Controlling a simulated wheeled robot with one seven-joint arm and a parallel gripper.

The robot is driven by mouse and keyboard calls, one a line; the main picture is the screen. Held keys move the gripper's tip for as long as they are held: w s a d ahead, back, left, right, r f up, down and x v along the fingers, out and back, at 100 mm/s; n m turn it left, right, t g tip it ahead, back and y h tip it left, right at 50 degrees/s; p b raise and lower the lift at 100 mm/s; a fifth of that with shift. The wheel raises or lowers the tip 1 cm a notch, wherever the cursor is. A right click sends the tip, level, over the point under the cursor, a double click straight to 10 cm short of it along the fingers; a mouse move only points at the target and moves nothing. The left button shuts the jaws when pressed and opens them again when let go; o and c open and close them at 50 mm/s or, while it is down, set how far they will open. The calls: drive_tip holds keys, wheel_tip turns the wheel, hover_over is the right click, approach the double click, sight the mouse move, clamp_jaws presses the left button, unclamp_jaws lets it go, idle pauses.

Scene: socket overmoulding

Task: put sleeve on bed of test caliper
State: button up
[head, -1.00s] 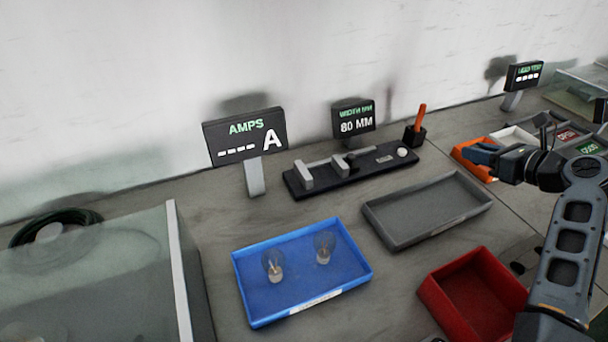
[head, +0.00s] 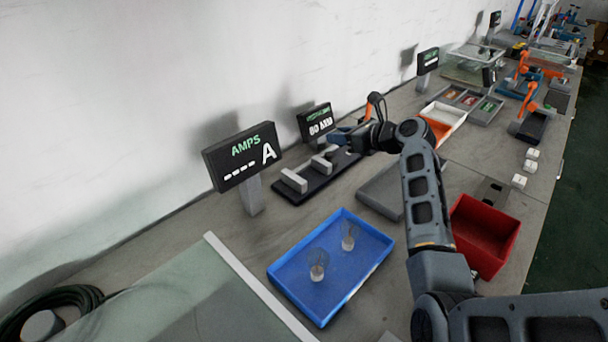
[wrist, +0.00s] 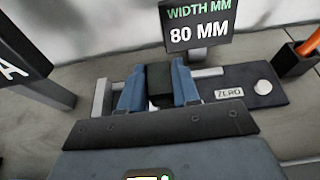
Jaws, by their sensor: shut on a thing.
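The test caliper (head: 318,180) is a dark base with grey jaws, beside a display (head: 315,121) reading 80 MM. In the wrist view the caliper's base (wrist: 278,97) shows a ZERO label, and a grey jaw (wrist: 101,98) stands left of my fingers. My gripper (wrist: 158,84) is shut on a dark block-like piece, apparently the sleeve (wrist: 159,78), between its blue fingers. It is at the caliper, in front of the display. My gripper (head: 341,137) also shows in the head view, at the caliper's far end. The sleeve's lower part is hidden, so I cannot tell whether it touches the bed.
The AMPS display (head: 242,157) stands left of the caliper. A blue tray (head: 286,275) with two clear bulbs lies in front. A grey tray (head: 377,193) is partly behind my arm, and a red bin (head: 488,258) is to its right. An orange-handled tool (wrist: 309,42) stands in a holder.

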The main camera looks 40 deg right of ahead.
hover_over(313, 181)
drive_tip(key=f, duration=0.3)
drive_tip(key=w+f, duration=0.1)
drive_tip(key=f, duration=0.1)
drive_tip(key=shift+p, duration=0.35)
drive_tip(key=shift+f, duration=2.05)
drive_tip(key=shift+f, duration=0.15)
drive_tip(key=o, duration=0.7)
drive_tip(key=shift+o, duration=0.2)
drive_tip(key=shift+s+r, duration=0.2)
drive_tip(key=shift+r, duration=0.05)
drive_tip(key=shift+s+r+p, duration=0.2)
drive_tip(key=shift+s+p, duration=0.1)
drive_tip(key=shift+p, duration=0.1)
drive_tip(key=p+v, duration=0.5)
drive_tip(key=v, duration=0.6)
